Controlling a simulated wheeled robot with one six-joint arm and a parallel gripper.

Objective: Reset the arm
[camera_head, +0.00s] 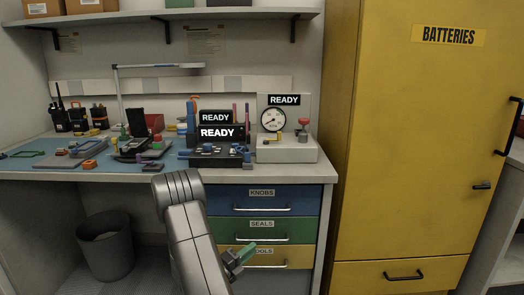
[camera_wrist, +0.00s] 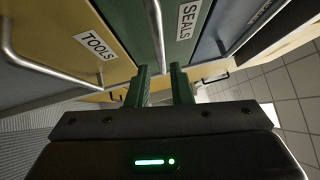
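My arm (camera_head: 185,225) rises in front of the workbench and bends down, with its wrist low in front of the drawer unit. My gripper (camera_head: 247,250) has green fingers and is in front of the green and yellow drawers. In the wrist view my gripper (camera_wrist: 162,85) shows two green fingers apart with a gap between them. Nothing is held between them. Whether the fingers touch the drawer fronts cannot be told.
Drawers labelled KNOBS (camera_head: 289,193), SEALS (camera_head: 289,224) and TOOLS (camera_wrist: 96,45) are shut, with bar handles. The bench (camera_head: 306,171) holds radios and test gear. A yellow BATTERIES cabinet (camera_head: 410,150) stands right. A grey bin (camera_head: 105,250) is under the bench.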

